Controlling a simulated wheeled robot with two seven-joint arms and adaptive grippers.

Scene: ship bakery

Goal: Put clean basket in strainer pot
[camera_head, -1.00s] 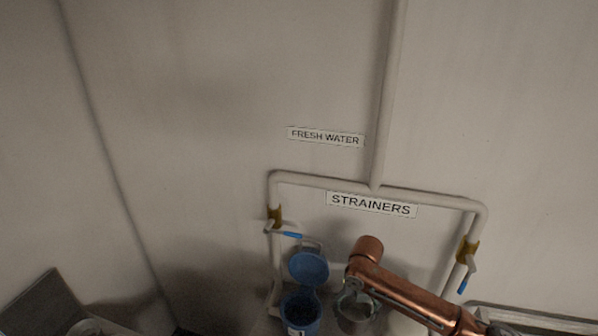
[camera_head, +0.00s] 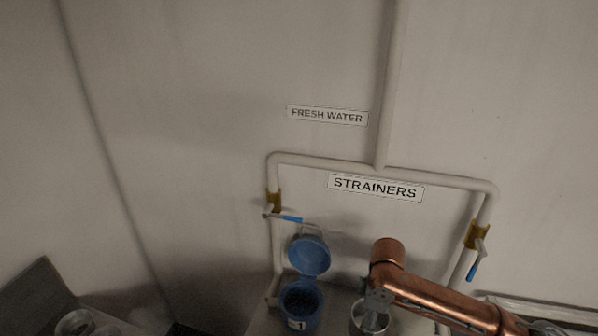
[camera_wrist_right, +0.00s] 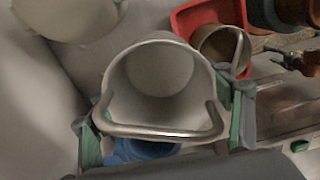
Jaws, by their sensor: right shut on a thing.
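The clean basket is a pale grey cup with a wire bail handle; it shows in the right wrist view (camera_wrist_right: 158,75) and in the head view (camera_head: 367,322). My right gripper (camera_wrist_right: 165,128) has its green-padded fingers at either side of the basket's handle and is shut on it. In the head view my right gripper (camera_head: 376,298) holds the basket to the right of the strainer pot, apart from it. The blue strainer pot (camera_head: 301,318), labelled 1, has its round lid (camera_head: 309,257) raised. The pot's inside is dark. My left gripper is out of view.
White pipes frame the pot, with valves having blue handles at left (camera_head: 286,218) and right (camera_head: 473,270). A red tray (camera_wrist_right: 190,18) holding a metal cup (camera_wrist_right: 222,48) shows in the right wrist view. Metal cans (camera_head: 75,324) stand at lower left.

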